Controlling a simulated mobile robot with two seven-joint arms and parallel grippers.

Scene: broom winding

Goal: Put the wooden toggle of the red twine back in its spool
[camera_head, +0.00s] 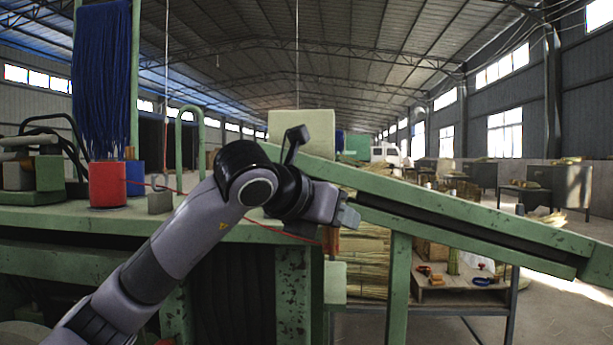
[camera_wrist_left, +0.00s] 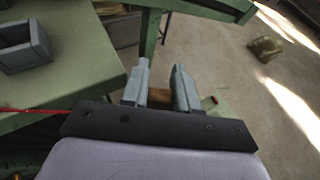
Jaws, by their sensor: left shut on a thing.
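My left gripper (camera_head: 339,220) is shut on the wooden toggle (camera_head: 331,240), a small brown piece hanging below the fingers in the head view. The toggle (camera_wrist_left: 159,95) shows between the two grey fingers of the left gripper (camera_wrist_left: 160,88) in the left wrist view. The red twine (camera_head: 272,228) runs left from the toggle, passes behind my left arm and reaches toward the red cylinder (camera_head: 108,186). It also shows as a red line (camera_wrist_left: 30,110) in the wrist view. I cannot tell for sure which thing is the twine's spool. My right gripper is not in view.
A green bench (camera_head: 45,216) carries the red cylinder, a blue cylinder (camera_head: 134,178) and a small grey holder (camera_head: 160,202). An open grey box (camera_wrist_left: 25,48) shows in the wrist view. A sloping green beam (camera_head: 470,215) stands right of the gripper, with straw bundles (camera_head: 365,262) below.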

